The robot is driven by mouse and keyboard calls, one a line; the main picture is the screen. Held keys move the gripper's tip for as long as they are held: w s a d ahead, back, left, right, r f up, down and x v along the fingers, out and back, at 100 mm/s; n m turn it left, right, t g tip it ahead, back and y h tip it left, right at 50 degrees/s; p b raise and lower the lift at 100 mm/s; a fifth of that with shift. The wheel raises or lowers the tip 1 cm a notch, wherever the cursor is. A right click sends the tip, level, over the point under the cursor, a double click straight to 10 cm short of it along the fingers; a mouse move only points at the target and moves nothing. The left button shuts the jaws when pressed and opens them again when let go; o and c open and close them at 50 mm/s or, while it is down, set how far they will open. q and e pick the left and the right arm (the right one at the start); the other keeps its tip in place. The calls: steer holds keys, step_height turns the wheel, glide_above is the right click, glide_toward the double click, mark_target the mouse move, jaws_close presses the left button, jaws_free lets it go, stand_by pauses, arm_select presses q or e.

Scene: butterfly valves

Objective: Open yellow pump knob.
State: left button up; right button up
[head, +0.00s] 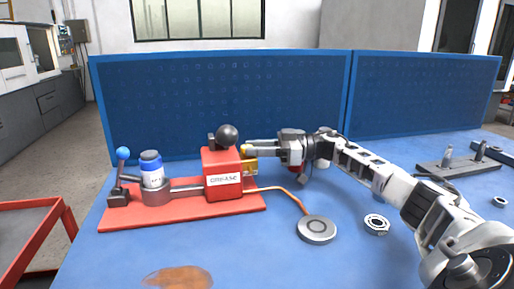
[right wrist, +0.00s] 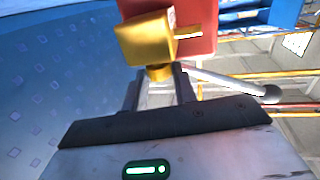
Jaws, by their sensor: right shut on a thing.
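The red grease pump (head: 222,180), labelled GREASE, stands on a red base plate on the blue table in the head view. Its yellow fitting (head: 250,167) sticks out on the right side, with the yellow knob (head: 246,149) at the fingertips. My right gripper (head: 251,150) reaches in from the right and is shut on the knob. In the right wrist view the yellow fitting (right wrist: 145,41) lies just past the fingers, and the yellow knob (right wrist: 160,73) sits between the fingertips (right wrist: 160,78). The fingers hide part of the knob. My left gripper is not in view.
A black ball (head: 227,135) tops the pump. A blue-capped white bottle (head: 152,170) and a blue-knobbed lever (head: 123,155) stand at left. An orange hose runs to a grey disc (head: 316,229). A nut (head: 376,224) lies at right. Blue panels (head: 230,95) stand behind.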

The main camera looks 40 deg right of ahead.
steer(key=o, duration=0.7)
steer(key=b+v, duration=0.2)
steer(key=v, duration=1.4)
